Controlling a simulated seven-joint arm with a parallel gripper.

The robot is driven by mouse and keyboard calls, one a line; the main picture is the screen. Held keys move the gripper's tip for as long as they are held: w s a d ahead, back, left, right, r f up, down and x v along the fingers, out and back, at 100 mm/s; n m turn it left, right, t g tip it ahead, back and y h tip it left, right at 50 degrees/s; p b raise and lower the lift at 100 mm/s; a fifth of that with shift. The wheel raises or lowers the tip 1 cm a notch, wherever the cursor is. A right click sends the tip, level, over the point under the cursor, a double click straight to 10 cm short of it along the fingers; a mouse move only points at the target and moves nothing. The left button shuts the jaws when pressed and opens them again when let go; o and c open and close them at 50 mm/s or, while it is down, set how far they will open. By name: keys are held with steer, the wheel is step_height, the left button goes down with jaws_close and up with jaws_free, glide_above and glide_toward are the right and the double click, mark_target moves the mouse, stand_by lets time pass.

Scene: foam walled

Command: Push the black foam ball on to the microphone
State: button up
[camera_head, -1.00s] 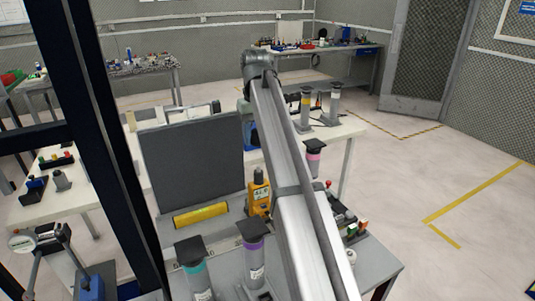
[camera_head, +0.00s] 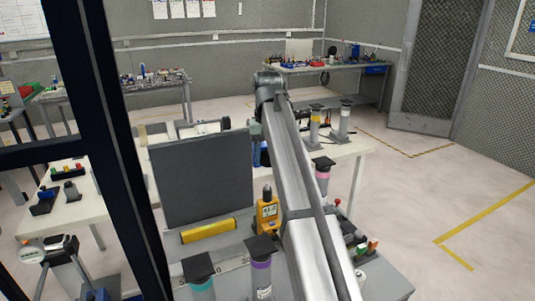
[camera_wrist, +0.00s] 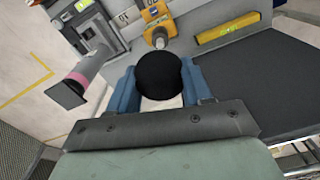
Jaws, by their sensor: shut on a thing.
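The black foam ball (camera_wrist: 159,74) is between the two blue fingers of my gripper (camera_wrist: 161,82) in the wrist view, and the gripper is shut on it. A yellow handheld meter (camera_wrist: 157,14) with a small grey microphone tip (camera_wrist: 159,42) is just beyond the ball in that view. The ball looks apart from the tip, but its far side is hidden. In the head view the yellow meter (camera_head: 267,216) stands upright with its dark tip (camera_head: 267,191) on top, right of the dark panel. The ball cannot be made out there.
A large dark panel (camera_head: 203,178) stands left of the meter, with a yellow bar (camera_head: 208,231) before it. Capped posts with teal (camera_head: 201,284), purple (camera_head: 261,266) and pink (camera_head: 322,173) bands stand near the meter and my arm.

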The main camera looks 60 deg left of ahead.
steer(key=shift+f, duration=2.6)
steer(key=shift+f, duration=1.55)
steer(key=o, duration=1.1)
step_height(320, 180, up, 12)
stand_by(0.4)
